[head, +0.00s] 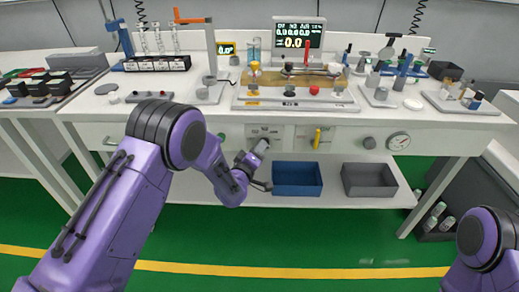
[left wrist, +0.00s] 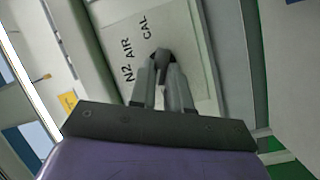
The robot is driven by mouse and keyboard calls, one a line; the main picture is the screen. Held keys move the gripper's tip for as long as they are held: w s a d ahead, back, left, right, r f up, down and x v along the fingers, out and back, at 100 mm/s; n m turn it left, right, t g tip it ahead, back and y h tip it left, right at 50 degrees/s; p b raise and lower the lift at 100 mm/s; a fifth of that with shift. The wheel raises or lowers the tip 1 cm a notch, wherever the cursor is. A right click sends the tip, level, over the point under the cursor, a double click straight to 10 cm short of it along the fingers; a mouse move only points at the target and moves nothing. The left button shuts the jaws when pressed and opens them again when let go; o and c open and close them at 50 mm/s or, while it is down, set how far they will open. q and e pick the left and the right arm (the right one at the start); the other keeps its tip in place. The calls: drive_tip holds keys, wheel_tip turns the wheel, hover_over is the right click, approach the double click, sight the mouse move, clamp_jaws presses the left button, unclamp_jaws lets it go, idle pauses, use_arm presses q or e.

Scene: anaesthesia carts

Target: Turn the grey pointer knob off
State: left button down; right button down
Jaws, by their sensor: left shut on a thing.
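The grey pointer knob (left wrist: 163,58) sits on a pale panel (left wrist: 190,25) marked N2, AIR and CAL in the left wrist view. My left gripper (left wrist: 163,72) is shut on the knob, with a finger on each side of it. In the head view my left gripper (head: 258,150) reaches up to the panel on the bench front, and the knob is mostly hidden behind it. I cannot tell for sure which marking the pointer faces. My right gripper is out of view; only part of the right arm shows at the lower right.
A yellow lever (head: 317,137), a grey round knob (head: 369,143) and a dial gauge (head: 398,141) are on the bench front to the right. A blue bin (head: 297,191) and a grey bin (head: 369,192) stand on the shelf below. The floor in front is clear.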

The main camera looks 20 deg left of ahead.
use_arm(q)
drive_tip(key=n+b, duration=0.1)
drive_tip(key=n, duration=0.1)
drive_tip(key=n+t+b, duration=0.1)
drive_tip(key=shift+f+n+t+b, duration=0.15)
drive_tip(key=shift+n+t+b, duration=0.15)
drive_tip(key=shift+n, duration=0.1)
drive_tip(key=c, duration=1.1)
unclamp_jaws()
drive_tip(key=shift+f, duration=0.1)
drive_tip(key=s+f, duration=0.1)
drive_tip(key=s, duration=0.9)
drive_tip(key=shift+s+a+f+b, duration=0.2)
drive_tip(key=shift+a+b, duration=0.1)
drive_tip(key=shift+a, duration=0.15)
